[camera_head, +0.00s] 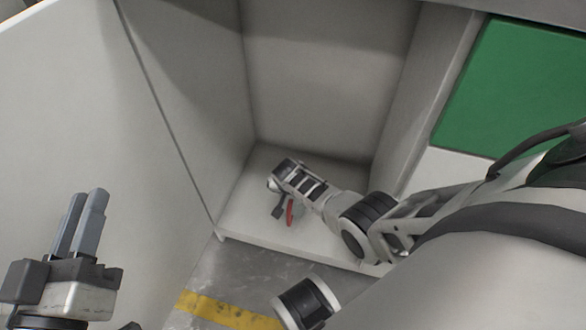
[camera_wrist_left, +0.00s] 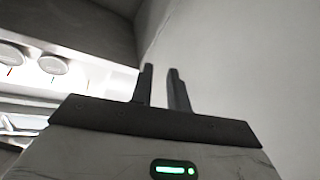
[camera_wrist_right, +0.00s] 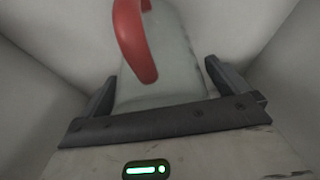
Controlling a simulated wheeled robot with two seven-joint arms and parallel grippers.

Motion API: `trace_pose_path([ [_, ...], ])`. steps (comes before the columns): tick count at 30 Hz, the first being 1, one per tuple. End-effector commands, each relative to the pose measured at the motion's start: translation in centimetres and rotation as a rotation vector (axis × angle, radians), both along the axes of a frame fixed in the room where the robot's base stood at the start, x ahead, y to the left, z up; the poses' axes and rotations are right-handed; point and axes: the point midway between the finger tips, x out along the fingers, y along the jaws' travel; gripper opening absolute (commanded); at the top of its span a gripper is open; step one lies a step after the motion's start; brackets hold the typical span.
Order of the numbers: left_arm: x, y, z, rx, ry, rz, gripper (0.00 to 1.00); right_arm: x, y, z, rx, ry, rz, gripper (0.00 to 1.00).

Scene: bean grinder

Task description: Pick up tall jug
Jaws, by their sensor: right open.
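The tall jug (camera_wrist_right: 178,62) has a pale, clear-looking body and a red handle (camera_wrist_right: 134,40). In the right wrist view it stands in front of my right gripper (camera_wrist_right: 160,74), whose fingers are spread wide on either side of its lower part. I see no clear contact. In the head view my right arm reaches into the cabinet and hides most of the jug; a red piece (camera_head: 290,212), likely its handle, shows beside the gripper. My left gripper (camera_head: 96,195) is empty at the lower left; the left wrist view shows its fingers (camera_wrist_left: 160,72) with a narrow gap.
The cabinet floor (camera_head: 245,222) is pale, with walls close on both sides and behind. A large white panel (camera_head: 100,120) stands on the left, near my left gripper. A green panel (camera_head: 515,85) is at the right. Grey floor with a yellow stripe (camera_head: 225,310) lies in front.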

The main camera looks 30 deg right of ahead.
Motion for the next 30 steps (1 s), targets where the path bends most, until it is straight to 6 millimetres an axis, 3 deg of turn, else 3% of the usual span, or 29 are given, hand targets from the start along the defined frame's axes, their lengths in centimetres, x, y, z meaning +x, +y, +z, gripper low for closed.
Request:
trace_pose_path([
  [4, 0.0, 0.0, 0.1, 0.001, 0.001, 0.000, 0.17, 0.0, 0.0, 0.1, 0.000, 0.000, 0.000, 0.97],
  [8, 0.0, 0.0, 0.0, 0.001, 0.002, -0.001, 0.17, 0.0, 0.0, 0.1, 0.000, 0.000, 0.000, 0.62],
  [20, 0.0, -0.1, 0.4, 0.002, 0.009, -0.003, 0.17, 0.0, 0.0, 0.6, 0.000, -0.001, 0.000, 0.62],
  [23, -0.1, -0.1, 0.7, 0.005, 0.033, -0.008, 0.17, 0.0, 0.0, 1.4, 0.000, -0.002, -0.001, 0.62],
  [26, -1.0, -0.1, -1.7, 0.010, 0.180, -0.006, 0.17, 0.0, 0.0, 2.9, 0.000, -0.002, -0.001, 0.62],
  [28, -1.8, -0.3, -2.5, 0.013, 0.273, -0.013, 0.17, 0.0, 0.0, 4.3, 0.000, -0.001, -0.001, 0.62],
  [30, -1.7, 0.1, -2.5, 0.099, 0.274, 0.004, 0.17, -0.3, 1.2, 5.9, 0.004, 0.001, 0.000, 0.62],
])
